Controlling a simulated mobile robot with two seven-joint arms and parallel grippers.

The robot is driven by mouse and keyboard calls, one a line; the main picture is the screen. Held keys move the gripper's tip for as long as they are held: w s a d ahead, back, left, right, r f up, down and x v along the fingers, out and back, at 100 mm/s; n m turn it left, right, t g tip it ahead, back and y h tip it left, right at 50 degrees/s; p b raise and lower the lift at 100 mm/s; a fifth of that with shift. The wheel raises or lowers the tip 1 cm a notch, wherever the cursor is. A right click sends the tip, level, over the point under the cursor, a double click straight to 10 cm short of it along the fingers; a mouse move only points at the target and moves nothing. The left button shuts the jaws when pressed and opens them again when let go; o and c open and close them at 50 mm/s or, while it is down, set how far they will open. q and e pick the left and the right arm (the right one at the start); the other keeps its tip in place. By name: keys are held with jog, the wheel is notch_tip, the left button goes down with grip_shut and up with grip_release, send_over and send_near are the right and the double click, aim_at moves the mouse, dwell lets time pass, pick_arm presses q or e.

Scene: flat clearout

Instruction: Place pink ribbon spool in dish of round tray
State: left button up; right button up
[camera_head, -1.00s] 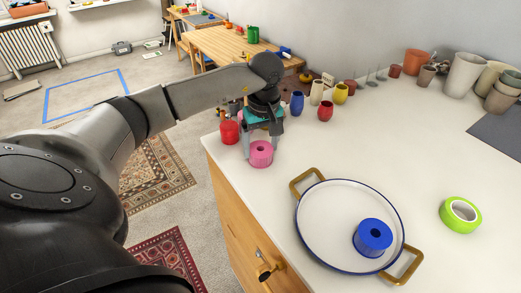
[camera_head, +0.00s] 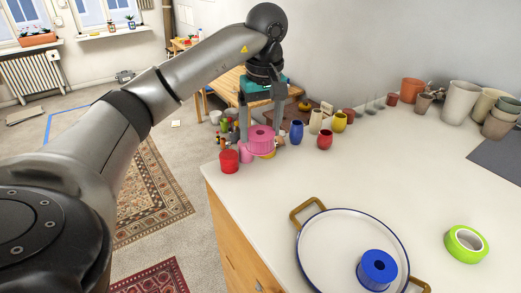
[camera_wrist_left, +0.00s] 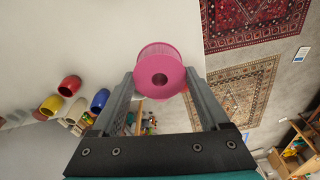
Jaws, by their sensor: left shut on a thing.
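The pink ribbon spool (camera_head: 261,140) is held between the fingers of my left gripper (camera_head: 261,128), raised above the far left part of the white counter. In the left wrist view the spool (camera_wrist_left: 160,72) sits between the two fingertips (camera_wrist_left: 160,84), its hole facing the camera. The round tray (camera_head: 328,222), white with a dark blue rim and brass handles, lies on the counter at lower right, partly cut off by the picture's bottom edge. A blue spool (camera_head: 377,268) stands in its right part. The left of its dish is bare. My right gripper is not seen.
A red cup (camera_head: 229,161), a blue vase (camera_head: 296,131), a red vase (camera_head: 324,139) and yellow vase (camera_head: 339,121) stand near the spool. A green tape roll (camera_head: 465,244) lies right of the tray. Several pots line the back right. The middle counter is clear.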

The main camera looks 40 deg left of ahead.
pick_arm(q)
notch_tip(320, 180, up, 6)
jog(key=p, duration=0.2)
jog(key=shift+r, duration=0.25)
